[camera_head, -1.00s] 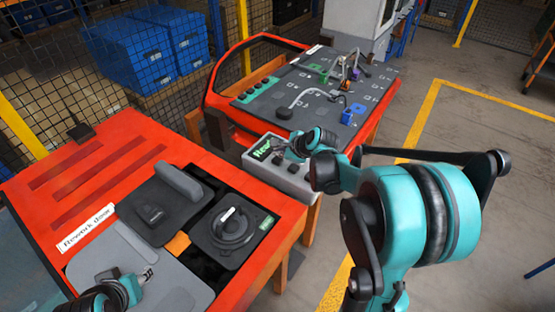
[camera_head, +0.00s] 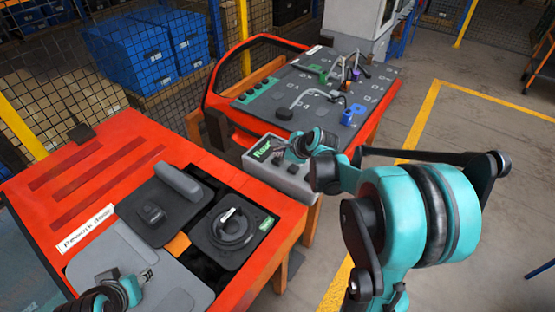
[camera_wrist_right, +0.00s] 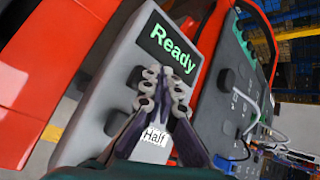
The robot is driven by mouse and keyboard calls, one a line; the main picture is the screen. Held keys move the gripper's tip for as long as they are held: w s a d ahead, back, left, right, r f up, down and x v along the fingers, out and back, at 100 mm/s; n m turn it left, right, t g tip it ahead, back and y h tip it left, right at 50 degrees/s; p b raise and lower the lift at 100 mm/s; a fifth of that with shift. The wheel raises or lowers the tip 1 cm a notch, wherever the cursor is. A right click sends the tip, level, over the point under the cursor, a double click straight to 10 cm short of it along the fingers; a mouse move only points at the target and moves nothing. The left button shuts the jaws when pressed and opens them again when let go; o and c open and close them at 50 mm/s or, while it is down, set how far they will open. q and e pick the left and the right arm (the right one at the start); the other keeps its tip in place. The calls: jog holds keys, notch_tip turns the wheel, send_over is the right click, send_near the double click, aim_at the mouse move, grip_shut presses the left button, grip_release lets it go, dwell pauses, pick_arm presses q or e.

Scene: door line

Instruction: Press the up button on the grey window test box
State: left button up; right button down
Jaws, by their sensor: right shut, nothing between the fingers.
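The grey window test box (camera_head: 262,168) stands at the near end of the red door on the far side. Its display (camera_wrist_right: 172,49) glows green and reads "Ready" in the right wrist view. Two dark buttons, an upper one (camera_wrist_right: 137,76) and a lower one (camera_wrist_right: 113,122), show on the grey face (camera_wrist_right: 108,82). My right gripper (camera_head: 283,147) is shut and empty, over the box with its fingertips (camera_wrist_right: 166,82) just below the display. The fingers hide part of the face; contact cannot be told. A "Half" label (camera_wrist_right: 153,137) shows between them. My left gripper (camera_head: 142,279) is at the lower left.
A nearer red door (camera_head: 95,160) labelled "Rework door" carries dark and grey panels and a round black part (camera_head: 232,228). Beyond the box, a dark panel (camera_head: 310,95) holds cables and coloured clips. Blue crates (camera_head: 160,45) stand behind mesh.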

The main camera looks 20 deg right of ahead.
jog(key=shift+f, duration=0.15)
jog(key=shift+f+b, duration=0.25)
jog(key=shift+b, duration=0.05)
